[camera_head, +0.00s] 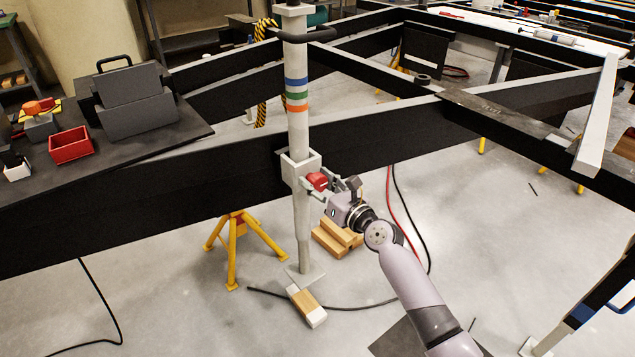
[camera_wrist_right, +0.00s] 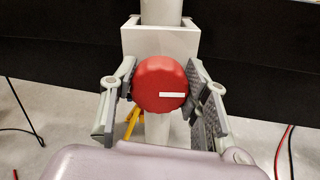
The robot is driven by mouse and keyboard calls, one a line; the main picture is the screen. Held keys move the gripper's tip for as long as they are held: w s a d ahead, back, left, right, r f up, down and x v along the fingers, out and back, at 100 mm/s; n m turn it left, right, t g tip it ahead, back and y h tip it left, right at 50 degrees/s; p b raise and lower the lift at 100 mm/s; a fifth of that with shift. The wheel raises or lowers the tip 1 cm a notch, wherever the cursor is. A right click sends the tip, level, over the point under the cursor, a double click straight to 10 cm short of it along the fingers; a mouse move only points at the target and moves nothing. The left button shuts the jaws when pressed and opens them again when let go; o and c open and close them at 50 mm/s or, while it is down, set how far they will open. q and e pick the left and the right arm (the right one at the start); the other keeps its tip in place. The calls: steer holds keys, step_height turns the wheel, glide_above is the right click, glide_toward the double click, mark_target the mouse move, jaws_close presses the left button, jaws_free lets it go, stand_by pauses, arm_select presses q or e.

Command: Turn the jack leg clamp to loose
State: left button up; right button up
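The jack leg (camera_head: 298,140) is a grey upright post with blue, green and orange bands, standing in a grey bracket (camera_head: 299,167) on the black chassis beam. The clamp is a round red knob (camera_head: 317,181) on the bracket's front. In the wrist view the red knob (camera_wrist_right: 161,84) carries a white line pointing right, nearly horizontal. My right gripper (camera_head: 330,186) is at the knob. In the wrist view its fingers (camera_wrist_right: 162,95) stand open on either side of the knob; a small gap shows at left, and contact at right is unclear. My left gripper is not in view.
A yellow stand (camera_head: 235,245) is left of the jack leg. Wooden blocks (camera_head: 335,238) lie behind my right gripper, and another block (camera_head: 307,305) is near the leg's foot. Red and black cables hang at right. A dark table (camera_head: 150,143) holds a red bin (camera_head: 70,145).

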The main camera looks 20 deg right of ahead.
steer(key=c, duration=0.6)
